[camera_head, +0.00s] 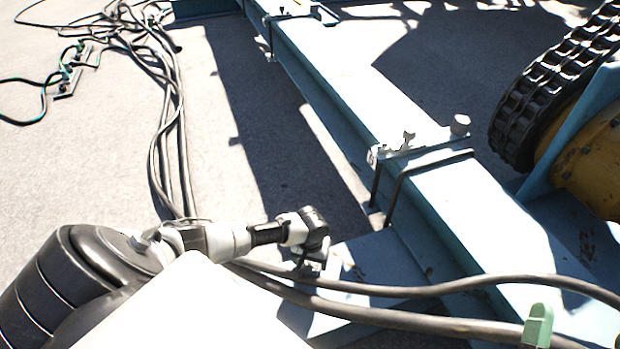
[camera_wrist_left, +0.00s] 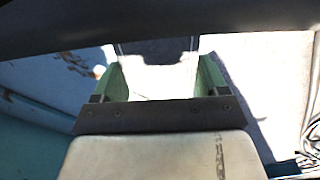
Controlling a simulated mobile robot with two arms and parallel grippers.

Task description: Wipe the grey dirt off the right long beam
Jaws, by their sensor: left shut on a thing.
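A long light-blue beam (camera_head: 440,185) runs from the top of the head view to the lower right, its top face brightly sunlit. I cannot tell for sure whether it is the right long beam. No clear grey dirt patch shows on it; glare and shadow hide detail. My left gripper (camera_head: 312,266) is left of this beam, pointing down above a low blue plate with rust marks (camera_head: 365,270). In the left wrist view its green fingers (camera_wrist_left: 160,85) stand apart, shut on a pale thing (camera_wrist_left: 150,80) whose shape is washed out.
Thick grey cables (camera_head: 430,290) cross the plate and beam near my arm. A clamp with black bars (camera_head: 425,165) sits on the beam. A black chain track (camera_head: 545,85) stands at right. More cables (camera_head: 165,110) lie on open ground at left.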

